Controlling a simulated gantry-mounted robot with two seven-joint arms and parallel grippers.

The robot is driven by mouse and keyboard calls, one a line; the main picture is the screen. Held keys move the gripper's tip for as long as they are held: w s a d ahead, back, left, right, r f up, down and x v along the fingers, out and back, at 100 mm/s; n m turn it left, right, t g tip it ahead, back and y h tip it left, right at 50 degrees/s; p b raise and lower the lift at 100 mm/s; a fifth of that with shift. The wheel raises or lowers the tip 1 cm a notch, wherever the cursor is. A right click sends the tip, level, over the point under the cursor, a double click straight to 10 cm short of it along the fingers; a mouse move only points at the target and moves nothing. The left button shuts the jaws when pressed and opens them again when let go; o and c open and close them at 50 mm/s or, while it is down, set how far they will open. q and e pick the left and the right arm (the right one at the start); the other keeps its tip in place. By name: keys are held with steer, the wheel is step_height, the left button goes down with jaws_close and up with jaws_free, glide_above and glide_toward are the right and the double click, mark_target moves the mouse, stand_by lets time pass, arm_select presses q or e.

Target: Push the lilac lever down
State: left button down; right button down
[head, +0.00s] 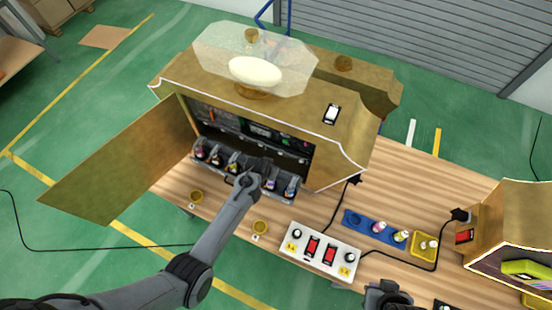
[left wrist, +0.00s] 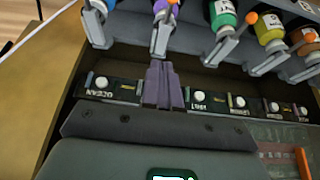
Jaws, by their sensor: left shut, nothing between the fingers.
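The lilac bottle (left wrist: 165,8) is at the top of the left wrist view, partly cut off. A grey lever (left wrist: 162,36) with a slight lilac tint hangs in front of it. My left gripper (left wrist: 161,66) is shut and empty, with its tips just below this lever; I cannot tell whether they touch. In the head view, my left gripper (head: 263,165) reaches into the open cabinet, over the bottle row. The lilac bottle (head: 270,184) shows there, second from the right, but its lever is too small to make out. My right gripper (head: 385,292) is at the bottom edge, its jaws unclear.
The cabinet door (head: 120,165) stands open at the left. A white switch panel (head: 321,250) and a blue tray (head: 372,228) are on the table.

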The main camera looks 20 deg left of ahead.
arm_select(q)
steer(key=shift+r, duration=0.1)
steer(key=p+v, duration=0.6)
steer(key=v, duration=0.4)
steer(key=shift+w+r, duration=0.25)
steer(key=shift+r, duration=0.25)
stand_by(0.3)
